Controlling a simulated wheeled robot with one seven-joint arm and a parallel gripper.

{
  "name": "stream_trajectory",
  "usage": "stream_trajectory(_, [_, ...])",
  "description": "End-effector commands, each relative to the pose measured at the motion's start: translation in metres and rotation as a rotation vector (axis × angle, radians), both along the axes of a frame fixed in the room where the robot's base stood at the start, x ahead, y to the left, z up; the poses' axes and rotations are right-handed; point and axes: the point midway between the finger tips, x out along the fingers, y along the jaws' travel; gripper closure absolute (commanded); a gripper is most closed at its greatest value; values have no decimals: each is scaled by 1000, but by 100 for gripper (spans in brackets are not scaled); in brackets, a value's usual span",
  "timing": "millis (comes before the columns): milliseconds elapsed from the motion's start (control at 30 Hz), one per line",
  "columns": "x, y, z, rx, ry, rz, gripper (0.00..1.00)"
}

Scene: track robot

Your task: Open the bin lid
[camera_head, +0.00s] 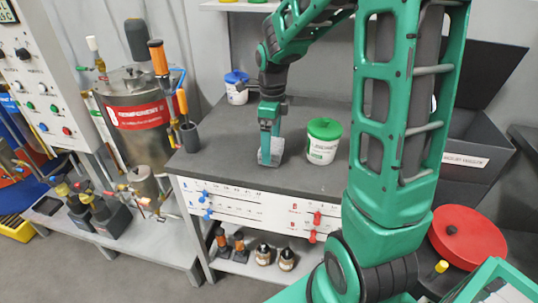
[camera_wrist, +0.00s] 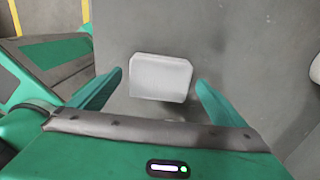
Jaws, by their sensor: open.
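A dark grey bin (camera_head: 480,146) with a white label stands at the right, partly hidden behind my arm. A dark panel (camera_head: 487,72) that looks like its lid stands tilted up above it; I cannot see the hinge. My gripper (camera_head: 270,138) is over the dark worktop, well left of the bin, pointing down. A light grey block (camera_head: 265,158) is at its fingertips. In the wrist view the block (camera_wrist: 160,77) lies between the two spread green fingers of my gripper (camera_wrist: 159,83), with gaps on both sides. The bin is not in the wrist view.
A white tub with a green lid (camera_head: 324,128) stands right of my gripper on the worktop (camera_head: 215,140). A blue-lidded tub (camera_head: 236,78) stands at its back. A red round lid (camera_head: 468,237) is at lower right. A steel tank (camera_head: 140,105) stands left.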

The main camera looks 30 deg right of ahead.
Motion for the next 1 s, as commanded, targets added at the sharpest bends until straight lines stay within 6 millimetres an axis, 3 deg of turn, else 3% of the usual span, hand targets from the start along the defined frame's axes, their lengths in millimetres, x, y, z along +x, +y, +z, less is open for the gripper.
stream_trajectory(200, [0,0,-22,0,1,0,4])
stream_trajectory(433, [0,0,-23,0,-1,1,4])
stream_trajectory(467, [0,0,-23,1,-1,1,6])
stream_trajectory(633, [0,0,-23,-1,-1,1,47])
stream_trajectory(1000, [0,0,-20,0,-1,1,51])
